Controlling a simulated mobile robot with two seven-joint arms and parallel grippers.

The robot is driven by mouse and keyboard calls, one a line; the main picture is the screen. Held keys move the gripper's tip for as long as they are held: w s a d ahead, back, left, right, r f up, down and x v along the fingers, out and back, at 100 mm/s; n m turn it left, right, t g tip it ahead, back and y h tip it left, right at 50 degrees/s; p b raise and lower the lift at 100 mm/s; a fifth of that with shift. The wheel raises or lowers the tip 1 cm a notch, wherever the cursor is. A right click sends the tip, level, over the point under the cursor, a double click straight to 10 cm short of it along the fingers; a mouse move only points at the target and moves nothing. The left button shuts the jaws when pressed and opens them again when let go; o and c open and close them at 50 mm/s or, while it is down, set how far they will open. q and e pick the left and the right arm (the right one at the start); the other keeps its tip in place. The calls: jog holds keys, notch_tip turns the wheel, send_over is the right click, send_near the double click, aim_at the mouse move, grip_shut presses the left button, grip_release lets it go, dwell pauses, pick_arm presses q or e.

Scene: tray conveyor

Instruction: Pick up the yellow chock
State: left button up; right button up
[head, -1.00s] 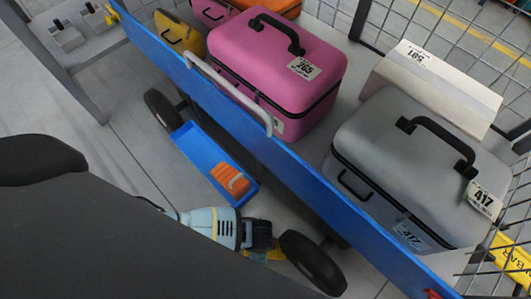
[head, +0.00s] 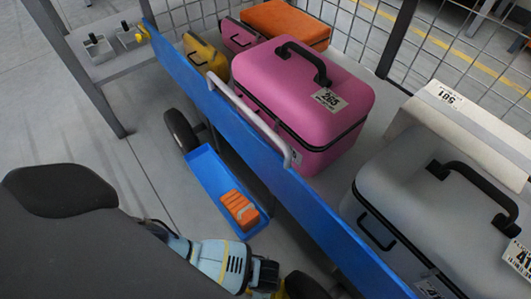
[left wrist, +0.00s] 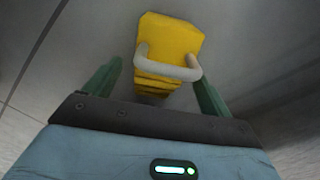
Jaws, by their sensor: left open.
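The yellow chock (left wrist: 172,45) has a light grey handle. In the left wrist view it lies on the grey floor just ahead of my left gripper (left wrist: 159,76), and its near part shows between the two green fingers. The fingers are apart, one on each side of the chock, and do not appear to touch it. In the head view my left gripper (head: 264,276) is low beside the cart wheel. Only a bit of yellow shows there at the bottom edge, mostly hidden by the gripper. My right gripper is in neither view.
A cart with a blue side rail (head: 262,147) carries a pink case (head: 290,85), a grey case (head: 410,190) and other luggage. A blue tray (head: 208,174) with an orange block (head: 239,209) hangs low beside it. A black wheel (head: 305,286) stands close to my left gripper.

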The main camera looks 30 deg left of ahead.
pick_arm(q)
notch_tip(320, 180, down, 4)
jog(key=shift+r+b, duration=0.15)
jog(key=shift+b, duration=0.95)
jog(key=shift+r, duration=0.1)
jog(key=c, duration=1.3)
jog(key=shift+c, duration=0.8)
